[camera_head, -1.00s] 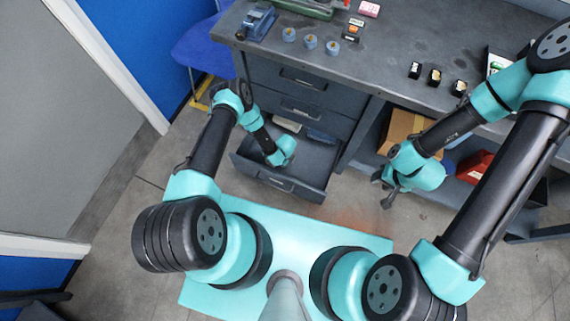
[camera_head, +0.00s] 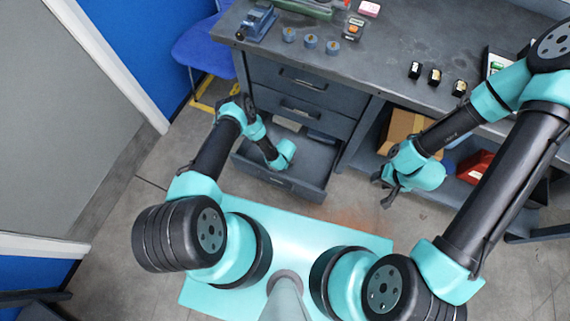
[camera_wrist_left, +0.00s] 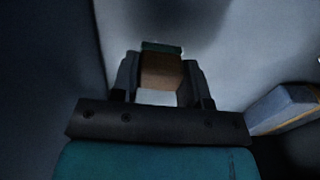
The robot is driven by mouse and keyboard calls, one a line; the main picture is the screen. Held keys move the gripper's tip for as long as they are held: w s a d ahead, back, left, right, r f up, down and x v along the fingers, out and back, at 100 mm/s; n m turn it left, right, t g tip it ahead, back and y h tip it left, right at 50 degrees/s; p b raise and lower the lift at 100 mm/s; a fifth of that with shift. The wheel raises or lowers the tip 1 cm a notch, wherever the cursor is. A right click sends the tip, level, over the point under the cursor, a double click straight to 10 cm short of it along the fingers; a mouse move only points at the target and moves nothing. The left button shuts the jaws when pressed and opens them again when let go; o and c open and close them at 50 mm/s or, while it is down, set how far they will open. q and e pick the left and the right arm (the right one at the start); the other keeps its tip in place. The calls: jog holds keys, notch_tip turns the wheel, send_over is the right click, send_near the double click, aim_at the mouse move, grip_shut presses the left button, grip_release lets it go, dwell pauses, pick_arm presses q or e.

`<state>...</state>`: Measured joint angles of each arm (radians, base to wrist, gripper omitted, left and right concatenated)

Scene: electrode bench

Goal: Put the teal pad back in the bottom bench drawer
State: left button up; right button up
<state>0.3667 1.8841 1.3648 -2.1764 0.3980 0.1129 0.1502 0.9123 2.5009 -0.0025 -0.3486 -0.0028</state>
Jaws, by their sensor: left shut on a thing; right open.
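My left gripper (camera_wrist_left: 160,75) is shut on a block with a brown body and a teal strip (camera_wrist_left: 162,47) at its far end, which looks like the teal pad. In the head view the left arm reaches down into the open bottom drawer (camera_head: 318,185), and my wrist hides the fingertips and the pad. The drawer stands pulled out from the bench under two shut drawers. My right gripper (camera_head: 387,191) is open and empty, in front of the bench's open shelf.
A pale item (camera_head: 288,124) and a blue item (camera_head: 322,137) lie at the drawer's back. A blue-grey box (camera_wrist_left: 285,108) is right of the left gripper. The shelf holds a cardboard box (camera_head: 402,125) and a red item (camera_head: 474,167). A blue chair (camera_head: 205,50) stands left.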

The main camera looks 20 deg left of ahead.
pick_arm(q)
jog(key=shift+f, duration=0.2)
jog(key=o, duration=1.1)
jog(key=shift+c, duration=0.2)
jog(key=shift+r, duration=0.15)
notch_tip(320, 180, up, 13)
jog(key=s+a+r+n+h, duration=0.1)
jog(key=s+a+r+n, duration=0.1)
jog(key=s+r+n, duration=0.2)
jog(key=s+a+r+n+h, duration=0.1)
jog(key=s+a+r+n, duration=0.2)
jog(key=r+n, duration=0.7)
jog(key=s+a+r+n+h, duration=0.1)
jog(key=s+r+n, duration=0.6)
jog(key=r, duration=1)
jog(key=shift+a+t+h, duration=0.4)
jog(key=shift+a, duration=0.5)
